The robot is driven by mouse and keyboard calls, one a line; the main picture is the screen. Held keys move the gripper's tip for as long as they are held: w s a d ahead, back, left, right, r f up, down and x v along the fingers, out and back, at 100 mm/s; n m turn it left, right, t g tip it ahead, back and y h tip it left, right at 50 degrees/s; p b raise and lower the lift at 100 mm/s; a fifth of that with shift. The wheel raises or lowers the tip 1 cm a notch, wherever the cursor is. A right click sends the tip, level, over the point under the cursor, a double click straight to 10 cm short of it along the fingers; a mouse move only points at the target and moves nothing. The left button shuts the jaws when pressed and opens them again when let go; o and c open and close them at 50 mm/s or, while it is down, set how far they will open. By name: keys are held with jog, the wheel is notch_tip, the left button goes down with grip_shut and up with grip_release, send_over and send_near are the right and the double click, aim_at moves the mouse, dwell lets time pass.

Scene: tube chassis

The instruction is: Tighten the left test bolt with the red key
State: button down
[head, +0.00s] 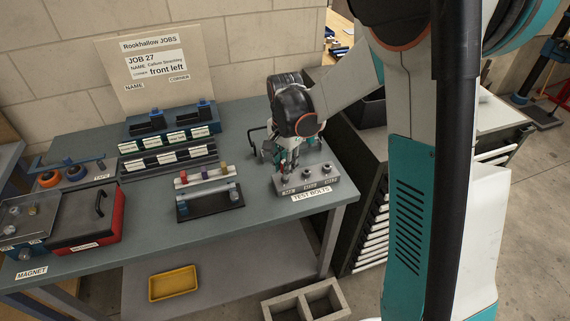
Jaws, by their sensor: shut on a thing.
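The grey test bolts block (317,180) stands at the right front of the bench, with small labels and a "TEST BOLTS" sign along its front. Its middle bolt (306,174) and right bolt (326,169) show as dark round heads. My gripper (285,164) points down over the left part of the block and is shut on the red key, of which only a small red patch (283,167) shows. The key stands roughly upright above the left bolt. Whether it is seated on the bolt is too small to tell.
A rack with coloured pieces (208,196) stands left of the block. A red box (95,222) sits at the left. Bare bench lies between rack and block. My arm hides the right side.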

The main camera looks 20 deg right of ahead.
jog(key=shift+m, duration=0.9)
jog(key=shift+m, duration=1.1)
jog(key=shift+m+b, duration=0.3)
jog(key=shift+m, duration=0.9)
jog(key=shift+m, duration=1.1)
